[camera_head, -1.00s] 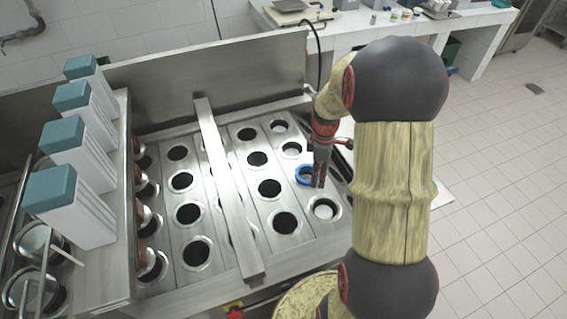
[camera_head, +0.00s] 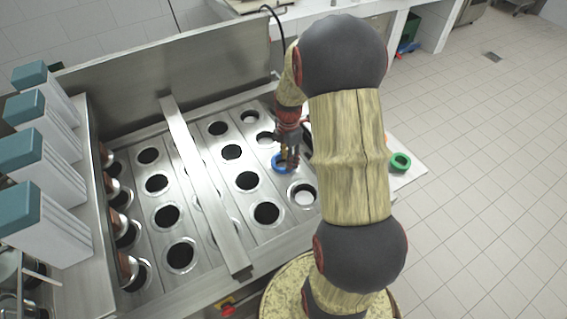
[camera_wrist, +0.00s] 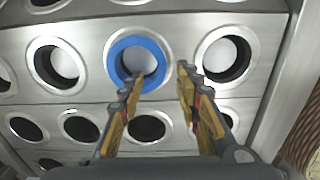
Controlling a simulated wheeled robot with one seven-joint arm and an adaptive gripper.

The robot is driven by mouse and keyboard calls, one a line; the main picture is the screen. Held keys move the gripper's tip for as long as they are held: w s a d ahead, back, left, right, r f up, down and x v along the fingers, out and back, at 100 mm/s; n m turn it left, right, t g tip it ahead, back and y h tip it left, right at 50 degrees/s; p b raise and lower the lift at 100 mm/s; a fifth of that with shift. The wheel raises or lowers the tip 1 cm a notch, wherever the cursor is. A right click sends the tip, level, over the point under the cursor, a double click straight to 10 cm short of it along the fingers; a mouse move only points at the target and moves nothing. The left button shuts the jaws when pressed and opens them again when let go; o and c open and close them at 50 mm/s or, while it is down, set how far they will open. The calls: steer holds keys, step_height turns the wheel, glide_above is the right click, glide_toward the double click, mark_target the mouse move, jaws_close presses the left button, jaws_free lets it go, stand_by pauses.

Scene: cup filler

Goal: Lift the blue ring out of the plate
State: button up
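The blue ring (camera_wrist: 140,62) lies around one hole of the metal plate in the wrist view. In the head view the ring (camera_head: 279,162) shows at the plate's right side, partly covered by my gripper (camera_head: 288,166). In the wrist view my gripper (camera_wrist: 160,90) is open, its yellow-padded fingers apart with nothing between them. The fingertips are near the ring's lower right edge; whether they touch it, I cannot tell. The steel plate (camera_head: 205,225) has rows of round holes, some with white inside.
A metal bar (camera_head: 205,185) lies across the plate. Several teal-topped white dispensers (camera_head: 40,145) stand on the left ledge. A green ring (camera_head: 400,161) lies on a white surface at the right. A tall metal back panel (camera_head: 170,75) stands behind the plate.

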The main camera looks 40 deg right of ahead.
mark_target(276, 157)
steer(key=f, duration=0.4)
steer(key=shift+d+f, duration=0.15)
steer(key=shift+d, duration=0.05)
steer(key=shift+c, duration=1.2)
jaws_close()
